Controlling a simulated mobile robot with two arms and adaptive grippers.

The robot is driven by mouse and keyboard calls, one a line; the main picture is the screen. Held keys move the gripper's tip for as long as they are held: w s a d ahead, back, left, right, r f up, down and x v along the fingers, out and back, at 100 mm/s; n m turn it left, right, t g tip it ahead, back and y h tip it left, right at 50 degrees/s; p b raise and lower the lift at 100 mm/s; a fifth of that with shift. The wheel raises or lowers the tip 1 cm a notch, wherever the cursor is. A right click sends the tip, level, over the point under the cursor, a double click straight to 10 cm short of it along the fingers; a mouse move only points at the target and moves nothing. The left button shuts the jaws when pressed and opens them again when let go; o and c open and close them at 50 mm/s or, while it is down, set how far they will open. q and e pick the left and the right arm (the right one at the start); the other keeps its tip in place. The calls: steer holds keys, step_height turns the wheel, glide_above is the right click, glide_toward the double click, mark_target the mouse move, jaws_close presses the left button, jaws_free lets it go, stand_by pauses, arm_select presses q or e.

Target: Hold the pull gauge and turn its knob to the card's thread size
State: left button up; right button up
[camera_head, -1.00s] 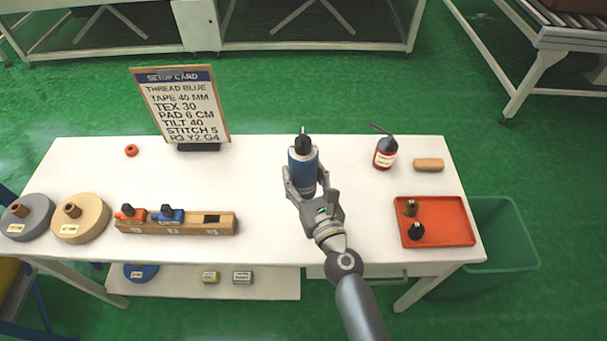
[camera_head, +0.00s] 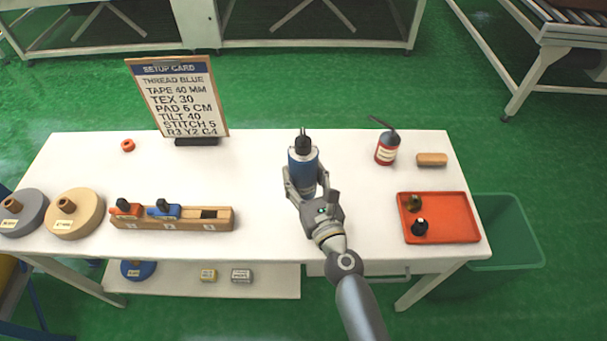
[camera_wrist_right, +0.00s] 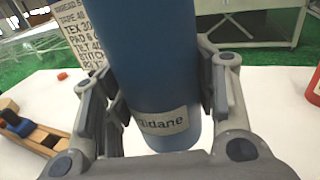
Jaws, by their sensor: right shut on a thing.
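My right gripper (camera_head: 311,189) is shut on a blue canister (camera_head: 302,163) with a dark nozzle-like top, upright over the middle of the white table. The canister (camera_wrist_right: 155,70) fills the middle of the right wrist view, with a finger on each side and a pale label, partly readable as "idane". I cannot tell whether its base touches the table. No knob or scale shows clearly, so I cannot tell which thing is the pull gauge. The setup card (camera_head: 180,97) stands at the back left and reads "THREAD BLUE" and "TEX 30". My left gripper is out of view.
A wooden block (camera_head: 222,223) with orange and blue pieces, and two spools (camera_head: 85,218) (camera_head: 30,221), stand left. A red bottle (camera_head: 386,150), a tan bar (camera_head: 431,159) and an orange tray (camera_head: 460,228) with two small items are right. The table (camera_head: 260,200) is bare around the canister.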

steer(key=shift+f+b, duration=4.9)
steer(key=shift+f, duration=0.05)
